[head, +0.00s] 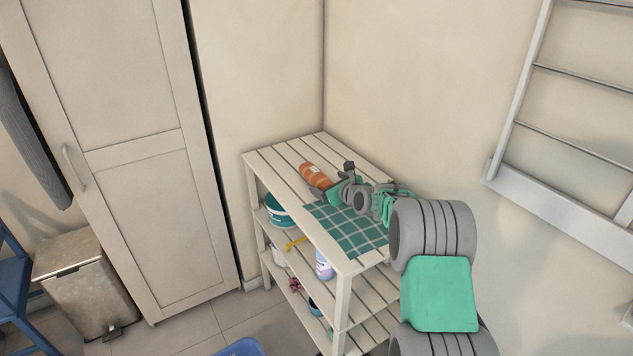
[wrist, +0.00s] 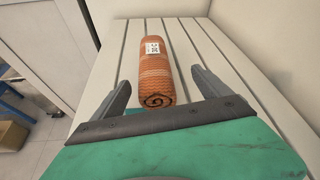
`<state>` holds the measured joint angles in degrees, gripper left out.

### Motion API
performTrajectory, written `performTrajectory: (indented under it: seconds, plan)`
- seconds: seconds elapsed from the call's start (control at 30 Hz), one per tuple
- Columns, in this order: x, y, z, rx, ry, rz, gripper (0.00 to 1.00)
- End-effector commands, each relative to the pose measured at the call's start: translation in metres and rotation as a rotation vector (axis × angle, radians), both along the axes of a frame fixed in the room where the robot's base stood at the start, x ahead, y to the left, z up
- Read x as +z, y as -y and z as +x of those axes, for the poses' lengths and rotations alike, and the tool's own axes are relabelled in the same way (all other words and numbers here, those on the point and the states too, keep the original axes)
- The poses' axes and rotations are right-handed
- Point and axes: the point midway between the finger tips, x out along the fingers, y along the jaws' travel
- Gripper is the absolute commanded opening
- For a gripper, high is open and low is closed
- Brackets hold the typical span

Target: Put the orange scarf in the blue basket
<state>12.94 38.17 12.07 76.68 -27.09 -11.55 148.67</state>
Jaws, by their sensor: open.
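The orange scarf (head: 314,175) is rolled up and lies on the top of the slatted white shelf unit. In the wrist view the scarf (wrist: 156,72) carries a white label, and its spiral end faces me. My gripper (head: 328,186) is at the near end of the scarf. In the wrist view my gripper (wrist: 161,84) is open, with one finger on each side of the scarf's near end and a gap on both sides. A blue basket rim (head: 241,347) shows at the bottom edge of the head view, mostly cut off.
The slatted shelf unit (head: 275,160) stands in the corner. A green checked cloth (head: 345,232) lies on its top. A teal bucket (head: 281,210) and a bottle (head: 324,266) are on lower shelves. A metal bin (head: 80,285) and tall cabinet (head: 130,200) stand left.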

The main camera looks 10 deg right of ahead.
Motion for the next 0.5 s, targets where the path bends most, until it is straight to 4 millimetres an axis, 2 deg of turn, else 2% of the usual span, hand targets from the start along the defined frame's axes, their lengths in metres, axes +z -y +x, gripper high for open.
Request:
performTrajectory:
  seconds: [0.3, 0.5]
  plan:
    - [-0.010, -0.019, 0.035, 0.005, -0.001, -0.006, 0.87]
    - [-0.020, -0.022, 0.056, 0.002, -0.001, -0.005, 0.87]
